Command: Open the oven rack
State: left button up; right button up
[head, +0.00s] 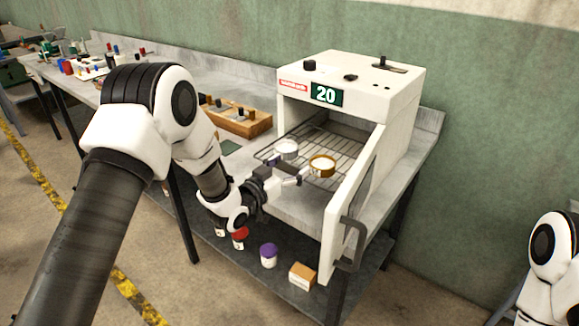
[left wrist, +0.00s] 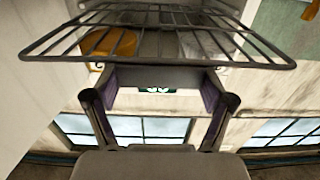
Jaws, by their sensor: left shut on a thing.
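The oven (head: 400,108) is a white box with a green "20" display, and its door (head: 345,222) stands open to the right. The wire rack (head: 345,146) reaches forward out of the opening, and its bars also show in the left wrist view (left wrist: 123,45). My left gripper (head: 292,180) is at the rack's front edge, shut on its grey front piece (left wrist: 155,77), with a finger at each side of the piece. My right gripper is out of view; only part of that arm shows at the lower right.
A white round dish (head: 286,148) and a brown-orange one (head: 322,166) sit on the rack. A wooden holder (head: 236,118) stands on the bench left of the oven. A purple-lidded jar (head: 268,255) and a small box (head: 302,276) are on the lower shelf.

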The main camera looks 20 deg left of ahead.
pick_arm(q)
jog(key=o, duration=1.5)
jog(key=shift+o, duration=0.2)
jog(key=v, duration=1.2)
